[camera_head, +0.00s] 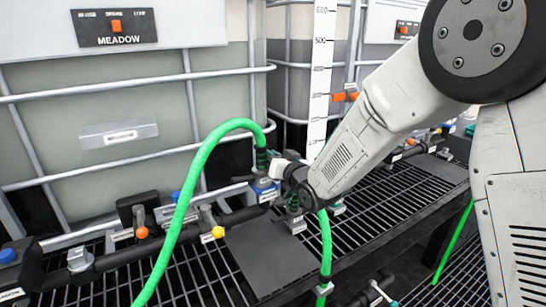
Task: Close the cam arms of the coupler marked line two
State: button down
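A green hose (190,185) arches up from the lower left and comes down to a dark coupler (262,160) above a blue-marked fitting (264,188). A second green hose (325,245) hangs just right of my gripper (292,207). Grey metal fittings (298,226) show just under my gripper. My gripper is small and dark here, partly hidden by my wrist, close to the right of the blue-marked fitting. I cannot tell whether it touches a cam arm or how its fingers stand. No line number is legible, so I cannot tell which coupler is line two.
A caged tote marked MEADOW (115,40) stands behind a dark manifold pipe (125,258) with orange and yellow knobs (218,232). A white level scale (319,80) rises behind my arm. A grey plate (265,258) lies on the black grating (395,215). More fittings stand at the right.

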jog(key=c, duration=1.5)
grip_release()
